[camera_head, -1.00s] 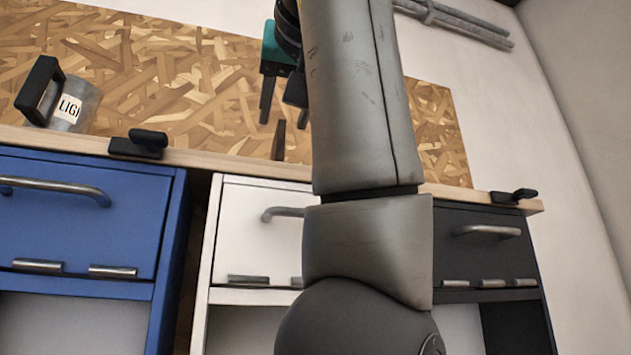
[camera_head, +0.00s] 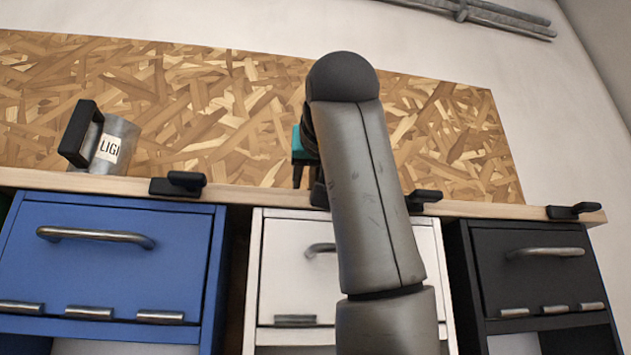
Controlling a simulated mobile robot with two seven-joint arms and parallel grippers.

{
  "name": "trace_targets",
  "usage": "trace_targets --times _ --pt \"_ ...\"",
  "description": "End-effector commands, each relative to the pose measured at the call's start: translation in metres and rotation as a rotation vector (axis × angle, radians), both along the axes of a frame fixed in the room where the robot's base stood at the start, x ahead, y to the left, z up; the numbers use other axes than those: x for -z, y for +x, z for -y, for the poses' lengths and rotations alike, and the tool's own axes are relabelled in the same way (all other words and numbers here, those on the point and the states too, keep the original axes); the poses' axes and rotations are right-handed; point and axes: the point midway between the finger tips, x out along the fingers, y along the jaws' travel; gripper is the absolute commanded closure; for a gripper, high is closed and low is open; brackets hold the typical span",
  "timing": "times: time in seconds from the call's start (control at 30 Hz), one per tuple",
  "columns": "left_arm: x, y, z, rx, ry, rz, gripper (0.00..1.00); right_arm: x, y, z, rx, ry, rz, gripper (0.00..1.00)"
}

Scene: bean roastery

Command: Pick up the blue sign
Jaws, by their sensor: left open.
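No blue sign can be made out in the head view; my arm covers part of the worktop and may hide it. My left gripper (camera_head: 307,187), with a teal body and dark fingers, is largely behind my grey forearm. It is open, at the front edge of the worktop above the white cabinet. I cannot tell whether anything is between its fingers. My right gripper is not in view.
Blue (camera_head: 110,265), white (camera_head: 290,275) and black (camera_head: 535,265) cabinets stand below.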

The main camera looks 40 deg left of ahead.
Motion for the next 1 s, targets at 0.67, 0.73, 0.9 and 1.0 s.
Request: trace_targets --times 0.67,0.73,0.9,1.0 --pt "0.0003 -0.0003 0.0006 0.000 0.000 0.000 1.00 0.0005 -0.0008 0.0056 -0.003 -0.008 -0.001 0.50" --pt "0.0002 -0.0003 0.0007 0.000 0.000 0.000 1.00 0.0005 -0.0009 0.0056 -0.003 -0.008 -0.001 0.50" --pt "0.0002 -0.0003 0.0007 0.000 0.000 0.000 1.00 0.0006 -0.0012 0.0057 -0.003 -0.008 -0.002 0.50" --pt "0.0000 -0.0005 0.0007 0.000 0.000 0.000 1.00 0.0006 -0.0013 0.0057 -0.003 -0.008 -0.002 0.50"
